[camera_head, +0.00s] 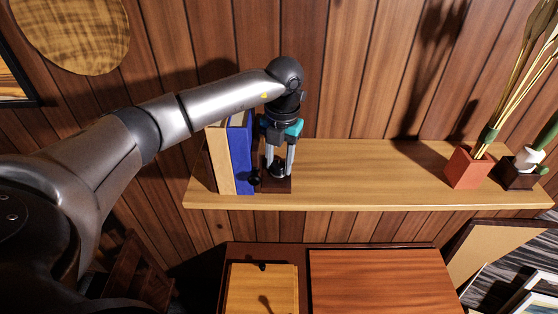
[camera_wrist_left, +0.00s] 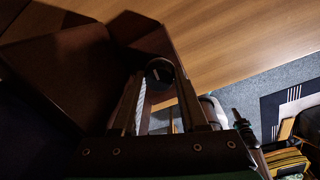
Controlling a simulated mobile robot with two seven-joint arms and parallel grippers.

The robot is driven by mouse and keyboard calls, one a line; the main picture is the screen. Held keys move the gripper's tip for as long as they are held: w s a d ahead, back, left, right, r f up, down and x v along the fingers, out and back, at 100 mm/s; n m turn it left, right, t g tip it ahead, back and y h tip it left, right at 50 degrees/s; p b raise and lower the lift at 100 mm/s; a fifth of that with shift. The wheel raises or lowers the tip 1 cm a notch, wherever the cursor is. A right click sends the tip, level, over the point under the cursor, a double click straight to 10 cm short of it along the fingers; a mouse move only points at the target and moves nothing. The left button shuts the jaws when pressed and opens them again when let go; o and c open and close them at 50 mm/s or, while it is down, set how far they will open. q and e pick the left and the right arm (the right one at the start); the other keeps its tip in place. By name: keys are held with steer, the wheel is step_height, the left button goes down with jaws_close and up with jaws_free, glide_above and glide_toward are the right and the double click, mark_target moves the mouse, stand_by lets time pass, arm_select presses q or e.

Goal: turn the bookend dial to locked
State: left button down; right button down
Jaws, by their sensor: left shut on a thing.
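The bookend (camera_head: 276,186) is a dark brown piece on the wooden shelf, just right of the upright books. Its dial (camera_head: 278,171) is a small black knob, partly hidden by my fingers. The dial's locked marking cannot be made out. My right gripper is in neither view.
Blue and tan books (camera_head: 240,160) stand close on the left of the gripper. The shelf (camera_head: 350,165) is clear to the right, up to a red planter (camera_head: 467,169) and a dark pot (camera_head: 517,178). A wooden cabinet (camera_head: 370,280) stands below.

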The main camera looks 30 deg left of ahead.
arm_select(q)
steer(key=shift+r+n, duration=0.1)
steer(key=shift+n, duration=0.5)
steer(key=shift+c, duration=2.2)
jaws_free()
